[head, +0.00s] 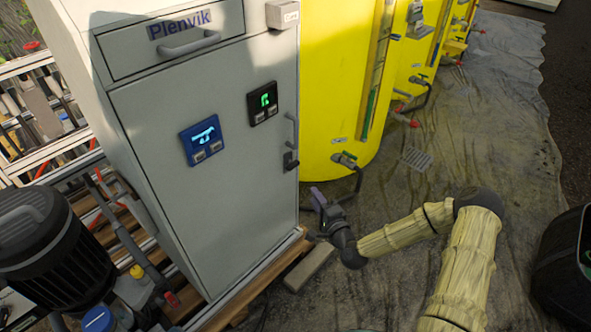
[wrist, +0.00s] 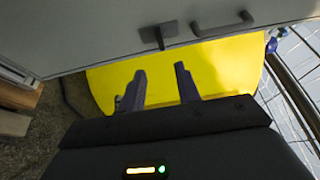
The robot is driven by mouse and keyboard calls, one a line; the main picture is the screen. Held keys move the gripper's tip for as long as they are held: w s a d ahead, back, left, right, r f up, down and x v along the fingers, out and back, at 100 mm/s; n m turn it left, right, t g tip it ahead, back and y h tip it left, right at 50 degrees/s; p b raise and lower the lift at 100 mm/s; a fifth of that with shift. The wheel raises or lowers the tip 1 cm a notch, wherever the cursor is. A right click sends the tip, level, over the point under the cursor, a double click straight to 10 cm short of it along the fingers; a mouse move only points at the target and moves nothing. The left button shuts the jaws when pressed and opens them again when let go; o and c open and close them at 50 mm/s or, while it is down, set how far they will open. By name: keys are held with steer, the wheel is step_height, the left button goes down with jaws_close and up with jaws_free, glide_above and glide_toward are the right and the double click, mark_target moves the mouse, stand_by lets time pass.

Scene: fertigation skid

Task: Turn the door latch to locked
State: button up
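The door latch (head: 290,161) is a small dark handle on a plate near the right edge of the grey cabinet door (head: 215,185), below a grey pull handle (head: 291,130). In the wrist view the latch (wrist: 158,36) shows as a dark T-shaped piece, beside the pull handle (wrist: 223,25). My gripper (head: 316,197) is to the lower right of the latch in the head view, apart from it. In the wrist view its two fingers (wrist: 160,86) are spread with nothing between them. The latch's marked position cannot be read.
Yellow tanks (head: 340,90) with valves stand right of the cabinet. Two small display panels (head: 202,140) are on the door. A dark motor-like unit (head: 45,245) and pipes are at lower left. A loose block (head: 309,268) lies near the cabinet base. Wet sheeting covers the floor at right.

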mark_target(295, 167)
steer(key=b+x, duration=0.2)
steer(key=x, duration=1.3)
steer(key=shift+w+b, duration=0.1)
steer(key=shift+b, duration=0.2)
jaws_close()
